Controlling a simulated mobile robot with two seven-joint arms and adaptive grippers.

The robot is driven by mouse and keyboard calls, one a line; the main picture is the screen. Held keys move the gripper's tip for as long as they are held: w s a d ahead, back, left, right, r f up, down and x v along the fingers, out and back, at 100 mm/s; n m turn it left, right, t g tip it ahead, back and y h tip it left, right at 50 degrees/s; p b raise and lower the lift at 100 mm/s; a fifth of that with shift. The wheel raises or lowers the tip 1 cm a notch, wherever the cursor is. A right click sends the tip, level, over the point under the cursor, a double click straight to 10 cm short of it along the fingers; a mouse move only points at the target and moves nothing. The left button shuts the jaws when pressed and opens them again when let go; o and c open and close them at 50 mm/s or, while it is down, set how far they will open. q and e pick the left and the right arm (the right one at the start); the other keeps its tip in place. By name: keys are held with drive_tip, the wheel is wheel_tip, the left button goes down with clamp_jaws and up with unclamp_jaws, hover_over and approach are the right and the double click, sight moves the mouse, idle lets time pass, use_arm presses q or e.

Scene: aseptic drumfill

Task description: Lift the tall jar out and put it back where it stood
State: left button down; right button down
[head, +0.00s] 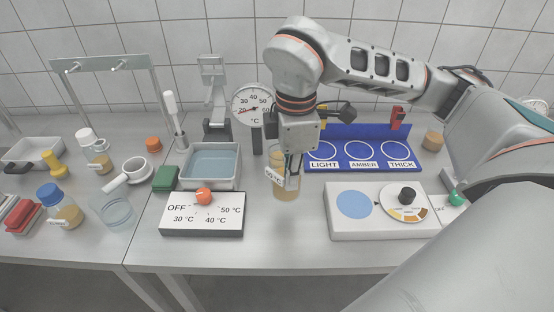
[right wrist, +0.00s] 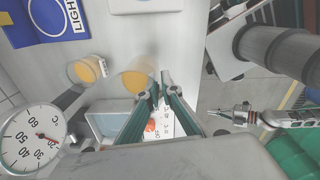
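A jar of amber honey (head: 285,193) stands on the steel bench in front of the blue board, partly hidden by my right gripper. In the right wrist view a jar (right wrist: 136,82) stands just left of the fingertips, and a second amber jar (right wrist: 90,69) with a white tag stands beyond it. I cannot tell for sure which is the taller. My right gripper (head: 290,172) points down at the jars.
A water bath (head: 239,181) and a temperature dial box (head: 215,230) are left of the jar. A thermometer (head: 252,98) and the blue LIGHT/AMBER/THICK board (head: 345,132) stand behind. A white device (head: 345,229) is on the right. Bare bench (head: 285,245) lies in front.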

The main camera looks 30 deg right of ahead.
sight(290, 197)
drive_tip(key=shift+w, duration=0.15)
drive_tip(key=shift+f+b, duration=0.5)
drive_tip(key=shift+f, duration=0.3)
drive_tip(key=shift+f+b, duration=1.5)
drive_tip(key=shift+f, duration=1.05)
drive_tip(key=shift+f+b, duration=0.4)
drive_tip(key=shift+f, duration=0.2)
drive_tip(key=c, duration=2.2)
unclamp_jaws()
